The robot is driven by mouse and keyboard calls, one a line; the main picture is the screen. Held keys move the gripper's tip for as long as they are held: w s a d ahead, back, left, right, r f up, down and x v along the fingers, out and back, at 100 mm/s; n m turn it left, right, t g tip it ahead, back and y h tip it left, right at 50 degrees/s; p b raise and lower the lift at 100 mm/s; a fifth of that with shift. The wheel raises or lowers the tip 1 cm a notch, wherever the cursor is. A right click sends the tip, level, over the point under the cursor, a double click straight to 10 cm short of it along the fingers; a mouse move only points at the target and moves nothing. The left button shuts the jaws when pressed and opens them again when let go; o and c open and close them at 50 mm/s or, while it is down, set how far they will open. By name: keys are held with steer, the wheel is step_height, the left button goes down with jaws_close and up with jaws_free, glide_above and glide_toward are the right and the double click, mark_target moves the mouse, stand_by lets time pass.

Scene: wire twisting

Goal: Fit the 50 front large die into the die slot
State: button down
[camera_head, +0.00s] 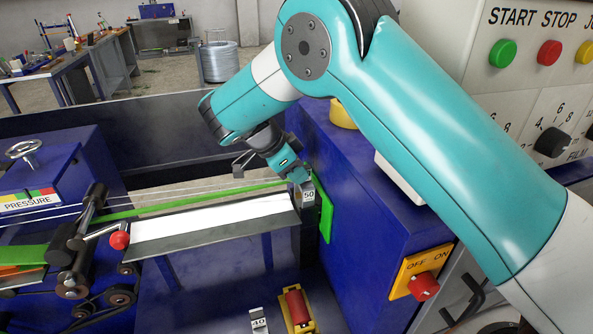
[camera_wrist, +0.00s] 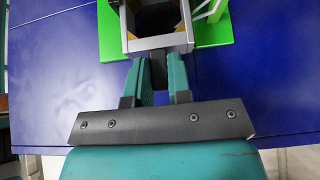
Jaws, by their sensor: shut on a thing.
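The 50 die (camera_head: 308,196) is a small grey block with a white "50" label. It is at the right end of the white trough, beside the green plate (camera_head: 326,212) on the blue machine. My gripper (camera_head: 297,174) is at the top of the die and shut on it. In the wrist view, my gripper's fingers (camera_wrist: 159,85) meet the near edge of a grey, square metal frame (camera_wrist: 156,45) with a dark opening, in front of the green plate (camera_wrist: 221,30). I cannot tell how far the die sits in the slot.
A block labelled 40 (camera_head: 259,321) and a red roller in a yellow holder (camera_head: 297,308) lie below. The white trough (camera_head: 215,222) runs left to a red knob (camera_head: 119,240). An OFF/ON switch box (camera_head: 422,271) is on the blue machine at right.

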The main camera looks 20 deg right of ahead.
steer(key=shift+f+b, duration=0.65)
steer(key=shift+f, duration=0.15)
steer(key=c, duration=1)
jaws_free()
steer(key=shift+o, duration=0.2)
steer(key=p+v, duration=1.4)
steer(key=v, duration=0.3)
steer(key=shift+r, duration=0.25)
steer(key=shift+a, duration=0.15)
